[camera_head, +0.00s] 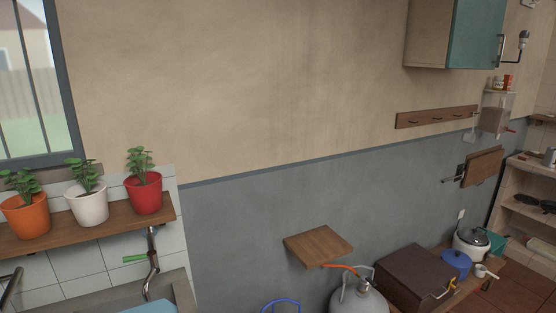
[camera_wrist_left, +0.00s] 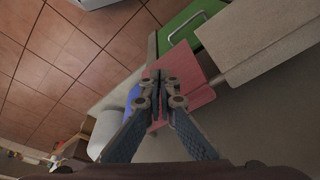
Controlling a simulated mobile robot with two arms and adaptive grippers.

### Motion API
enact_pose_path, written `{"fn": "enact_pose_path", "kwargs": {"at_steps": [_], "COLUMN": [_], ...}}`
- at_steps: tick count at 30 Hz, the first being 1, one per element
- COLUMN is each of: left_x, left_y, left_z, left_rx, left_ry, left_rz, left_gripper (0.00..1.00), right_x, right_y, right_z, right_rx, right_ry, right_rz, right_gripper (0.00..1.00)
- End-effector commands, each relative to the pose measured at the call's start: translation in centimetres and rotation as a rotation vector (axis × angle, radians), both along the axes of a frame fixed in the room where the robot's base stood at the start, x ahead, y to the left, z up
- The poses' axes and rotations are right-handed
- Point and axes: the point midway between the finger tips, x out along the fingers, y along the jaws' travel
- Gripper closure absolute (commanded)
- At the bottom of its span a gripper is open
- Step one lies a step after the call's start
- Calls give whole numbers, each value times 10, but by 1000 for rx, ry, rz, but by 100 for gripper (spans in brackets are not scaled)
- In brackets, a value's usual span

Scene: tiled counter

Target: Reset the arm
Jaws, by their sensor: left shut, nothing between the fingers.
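My left gripper (camera_wrist_left: 160,88) shows in the left wrist view, with its two fingers together and nothing between them. Its fingers lie in front of a pink-red panel (camera_wrist_left: 192,72) and a blue object (camera_wrist_left: 132,97); I cannot tell how far away these are. In the head view neither gripper shows.
In the head view, potted plants in orange, white and red pots (camera_head: 143,193) stand on a wooden shelf (camera_head: 100,226) at the left. A faucet (camera_head: 152,262) is below it. A brown box (camera_head: 415,276) and a rice cooker (camera_head: 470,243) are at lower right. Tiled floor (camera_wrist_left: 55,60) is at upper left in the wrist view.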

Motion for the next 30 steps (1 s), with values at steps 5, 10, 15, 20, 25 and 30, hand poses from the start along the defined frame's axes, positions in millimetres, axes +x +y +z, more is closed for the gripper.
{"fn": "enact_pose_path", "kwargs": {"at_steps": [5, 10, 15, 20, 25, 30], "left_x": [-19, -52, -100, -150, -189, -204], "left_y": [2, 6, 14, 23, 31, 34], "left_z": [-96, -175, -242, -288, -311, -318], "left_rx": [4, 8, 13, 17, 21, 22], "left_ry": [43, 76, 109, 137, 156, 161], "left_rz": [-6, -13, -22, -28, -33, -35], "left_gripper": [100, 100, 100, 100, 100, 100], "right_x": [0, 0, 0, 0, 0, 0], "right_y": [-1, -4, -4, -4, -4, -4], "right_z": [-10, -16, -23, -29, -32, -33], "right_rx": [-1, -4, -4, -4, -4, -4], "right_ry": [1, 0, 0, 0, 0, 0], "right_rz": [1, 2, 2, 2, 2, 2], "right_gripper": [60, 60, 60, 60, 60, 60]}}
